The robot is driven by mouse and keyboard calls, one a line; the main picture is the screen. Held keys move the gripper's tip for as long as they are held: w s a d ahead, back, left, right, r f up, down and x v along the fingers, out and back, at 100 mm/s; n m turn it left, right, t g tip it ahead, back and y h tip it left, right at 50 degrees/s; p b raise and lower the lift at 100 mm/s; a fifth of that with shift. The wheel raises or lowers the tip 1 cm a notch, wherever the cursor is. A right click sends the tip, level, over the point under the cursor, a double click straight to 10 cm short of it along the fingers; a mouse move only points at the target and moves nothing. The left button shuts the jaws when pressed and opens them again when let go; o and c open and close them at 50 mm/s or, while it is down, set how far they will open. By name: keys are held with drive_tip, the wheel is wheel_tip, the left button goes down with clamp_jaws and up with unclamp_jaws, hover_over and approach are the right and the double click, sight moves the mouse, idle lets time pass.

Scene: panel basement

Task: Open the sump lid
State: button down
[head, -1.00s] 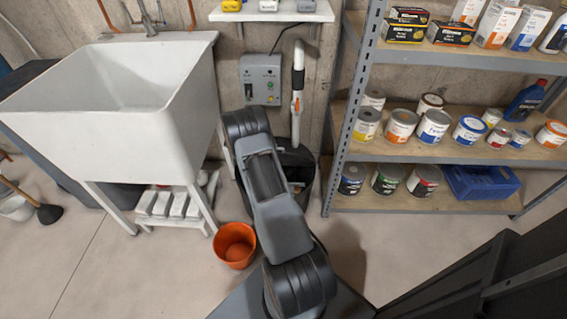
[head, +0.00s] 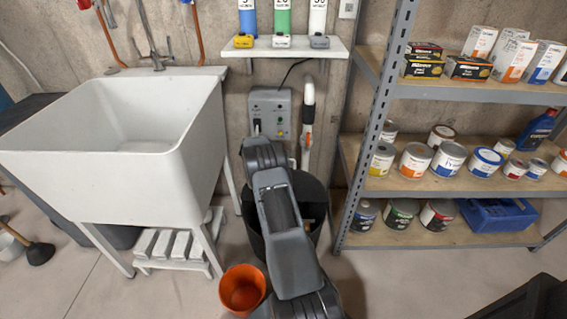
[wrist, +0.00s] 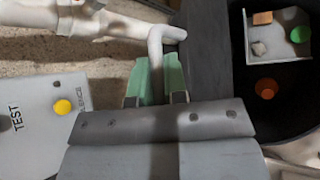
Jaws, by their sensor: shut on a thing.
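The sump is a black round tub on the floor in the head view (head: 314,232), partly covered by my arm. In the wrist view the sump (wrist: 262,105) lies at the right, with its inside showing. My gripper (wrist: 158,76) has green fingertips closed around a pale bent bar handle (wrist: 157,52). Beside the handle is a dark flat panel (wrist: 206,50) that looks like the sump lid, standing away from the opening; its exact tilt cannot be told.
A grey control box (head: 270,113) and a white pipe (head: 307,110) are on the wall behind the sump. A white sink (head: 180,150) stands left, an orange bucket (head: 242,288) in front, a shelf rack (head: 372,130) right. Inside the sump is a white tray (wrist: 250,45) with small items.

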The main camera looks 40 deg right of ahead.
drive_tip(key=shift+w+a, duration=0.1)
drive_tip(key=shift+w, duration=0.15)
drive_tip(key=c, duration=1.4)
unclamp_jaws()
drive_tip(key=shift+a, duration=0.1)
drive_tip(key=shift+o, duration=1.2)
drive_tip(key=shift+s+d, duration=0.15)
drive_tip(key=shift+d, duration=0.1)
drive_tip(key=shift+a+r, duration=0.1)
drive_tip(key=p+v, duration=0.2)
drive_tip(key=v, duration=0.9)
drive_tip(key=shift+a+r, duration=0.25)
drive_tip(key=shift+a, duration=0.05)
